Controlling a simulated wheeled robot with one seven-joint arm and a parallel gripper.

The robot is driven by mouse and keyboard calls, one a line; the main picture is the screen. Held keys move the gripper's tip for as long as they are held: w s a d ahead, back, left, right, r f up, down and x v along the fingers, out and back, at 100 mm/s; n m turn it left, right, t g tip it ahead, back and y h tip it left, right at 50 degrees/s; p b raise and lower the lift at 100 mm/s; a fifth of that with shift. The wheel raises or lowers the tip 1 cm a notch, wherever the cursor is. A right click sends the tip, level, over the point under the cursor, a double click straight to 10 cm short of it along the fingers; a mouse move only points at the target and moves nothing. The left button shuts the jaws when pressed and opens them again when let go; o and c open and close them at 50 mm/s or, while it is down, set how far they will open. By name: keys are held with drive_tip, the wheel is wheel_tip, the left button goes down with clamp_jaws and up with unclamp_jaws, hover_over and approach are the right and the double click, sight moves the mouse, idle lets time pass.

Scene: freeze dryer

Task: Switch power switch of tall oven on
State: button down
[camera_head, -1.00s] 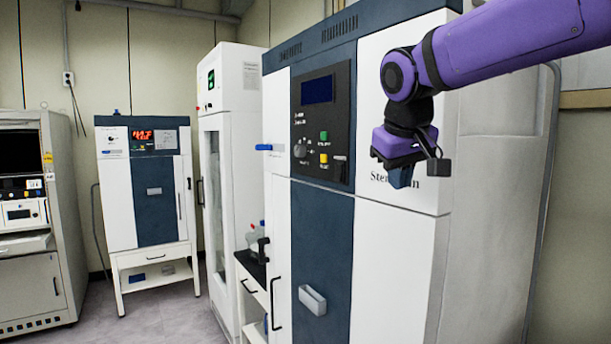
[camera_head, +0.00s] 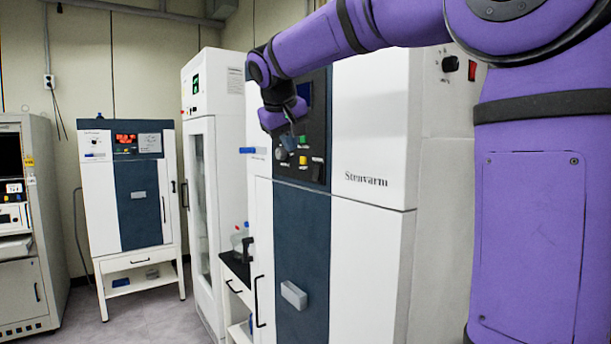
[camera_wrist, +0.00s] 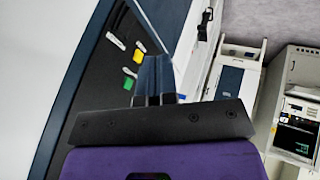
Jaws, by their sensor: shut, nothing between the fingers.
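The tall white and dark blue cabinet marked Stenvarm (camera_head: 365,140), seemingly the tall oven, stands at centre right in the head view. Its black control panel (camera_head: 316,135) carries a green button (camera_head: 302,140), a yellow button (camera_head: 303,161), a round knob (camera_head: 281,154) and a dark rocker-like switch (camera_head: 317,170). I cannot tell the switch's position. My gripper (camera_head: 289,141) is shut and empty, in front of the panel near the green button.
A red switch (camera_head: 472,70) and black knob (camera_head: 448,63) sit on the cabinet's right side, near my arm. A blue handle (camera_head: 253,150) sticks out left of the panel. A tall white cabinet (camera_head: 202,160) and a smaller oven (camera_head: 137,190) stand further left.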

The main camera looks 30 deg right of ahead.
sight(316, 173)
drive_tip(key=shift+w+d+f, duration=0.65)
drive_tip(key=shift+d+f, duration=0.75)
drive_tip(key=shift+f, duration=0.05)
drive_tip(key=shift+w+d+f, duration=0.65)
drive_tip(key=shift+d+f, duration=0.75)
drive_tip(key=shift+f, duration=0.05)
drive_tip(key=shift+w+d+f, duration=0.65)
drive_tip(key=shift+d+f, duration=0.75)
drive_tip(key=shift+f, duration=0.05)
drive_tip(key=shift+d+f, duration=0.1)
drive_tip(key=shift+d, duration=0.2)
